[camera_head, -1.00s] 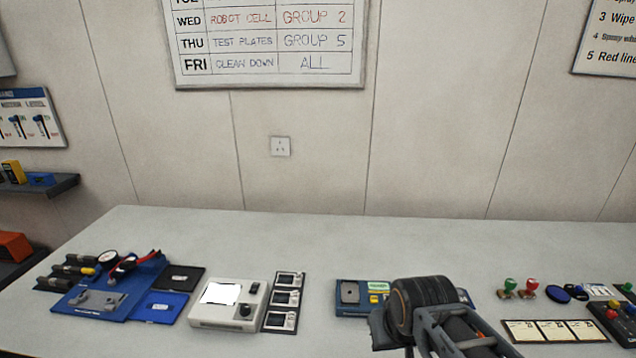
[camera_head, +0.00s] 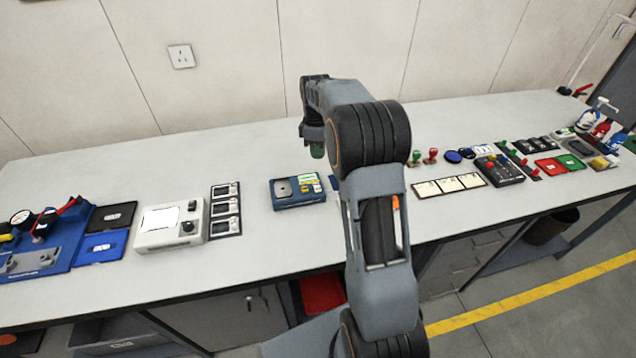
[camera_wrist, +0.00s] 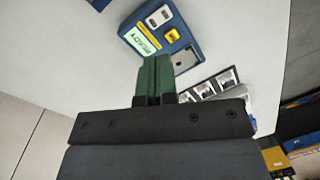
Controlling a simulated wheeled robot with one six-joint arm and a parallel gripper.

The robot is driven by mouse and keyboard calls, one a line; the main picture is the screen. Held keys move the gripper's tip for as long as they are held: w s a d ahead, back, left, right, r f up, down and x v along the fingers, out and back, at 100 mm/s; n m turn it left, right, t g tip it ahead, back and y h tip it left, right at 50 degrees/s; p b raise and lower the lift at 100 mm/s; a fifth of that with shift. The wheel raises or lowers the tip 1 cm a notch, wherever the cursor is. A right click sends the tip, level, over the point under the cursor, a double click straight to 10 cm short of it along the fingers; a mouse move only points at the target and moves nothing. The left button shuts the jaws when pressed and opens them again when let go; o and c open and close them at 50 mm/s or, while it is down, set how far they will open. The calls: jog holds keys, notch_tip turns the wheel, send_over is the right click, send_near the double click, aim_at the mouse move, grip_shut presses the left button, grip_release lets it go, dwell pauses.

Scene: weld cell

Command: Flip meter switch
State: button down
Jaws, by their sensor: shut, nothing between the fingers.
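A white box-shaped device (camera_head: 155,241) with a blank white screen, a black switch (camera_head: 191,205) and a black knob (camera_head: 188,227) sits left of centre on the bench in the head view. A blue device (camera_head: 298,201) with a grey plate, yellow buttons and a green display sits to its right. The blue device (camera_wrist: 143,17) also shows in the wrist view, its display reading READY. I cannot tell which device is the meter. My gripper (camera_head: 317,151) is above the bench near the blue device. Its green fingers (camera_wrist: 155,70) are shut and empty, overlapping the device's edge in the wrist view.
A card with three pictures (camera_head: 226,210) lies between the devices. Blue and black trays (camera_head: 100,248) and tools lie at the left. Stamps, cards (camera_head: 450,185) and a black control box (camera_head: 499,170) lie right of my arm. A socket (camera_head: 181,56) is on the wall.

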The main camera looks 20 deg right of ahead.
aim_at(319, 188)
jog(key=f+n, duration=0.1)
jog(key=f, duration=0.2)
jog(key=s+f+n+p, duration=0.1)
jog(key=f+n, duration=0.1)
jog(key=f, duration=0.2)
jog(key=f+n+p, duration=0.1)
jog(key=f+n, duration=0.1)
jog(key=f, duration=0.2)
jog(key=shift+s+a+f, duration=0.1)
jog(key=shift+s+a, duration=0.2)
jog(key=shift+s, duration=0.1)
jog(key=shift+f, duration=0.1)
